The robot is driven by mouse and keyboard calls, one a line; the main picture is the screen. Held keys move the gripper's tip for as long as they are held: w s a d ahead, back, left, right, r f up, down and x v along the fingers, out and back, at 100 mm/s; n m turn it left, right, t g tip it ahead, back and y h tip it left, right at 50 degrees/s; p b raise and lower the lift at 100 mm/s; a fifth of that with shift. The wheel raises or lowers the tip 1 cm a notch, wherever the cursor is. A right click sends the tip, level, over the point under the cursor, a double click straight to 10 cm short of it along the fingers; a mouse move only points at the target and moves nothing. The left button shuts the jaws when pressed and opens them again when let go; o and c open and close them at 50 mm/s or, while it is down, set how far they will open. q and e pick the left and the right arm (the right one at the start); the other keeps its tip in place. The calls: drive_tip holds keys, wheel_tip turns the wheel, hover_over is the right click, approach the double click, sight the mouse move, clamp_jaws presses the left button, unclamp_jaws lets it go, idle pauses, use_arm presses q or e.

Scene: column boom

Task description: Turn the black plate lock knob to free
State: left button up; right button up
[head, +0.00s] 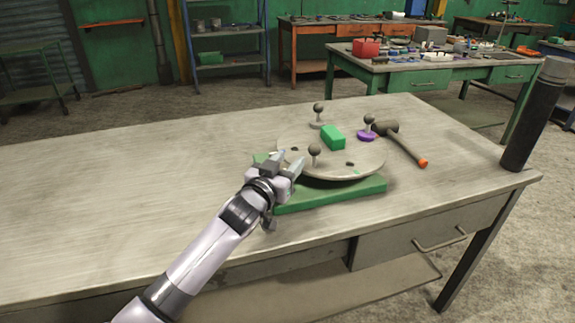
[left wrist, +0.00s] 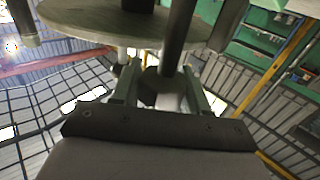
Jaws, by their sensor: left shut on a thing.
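My left gripper (head: 287,166) reaches in from the left to the near left edge of a round grey plate (head: 345,167), which sits on a green base (head: 335,195). Its fingers are shut on the black plate lock knob (left wrist: 160,88), seen as a dark block between the fingers in the left wrist view. In the head view the gripper hides the knob, so its turn angle cannot be read. The plate's underside and rim (left wrist: 85,22) show above the fingers in the left wrist view. My right gripper is not in view.
A mallet (head: 405,146) lies to the right. A black post (head: 530,120) stands at the table's right. The table's left side is clear.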

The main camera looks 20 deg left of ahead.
use_arm(q)
drive_tip(key=o, duration=1)
drive_tip(key=shift+c, duration=0.2)
drive_tip(key=s+a, duration=0.1)
drive_tip(key=s, duration=0.6)
drive_tip(key=shift+a, duration=0.1)
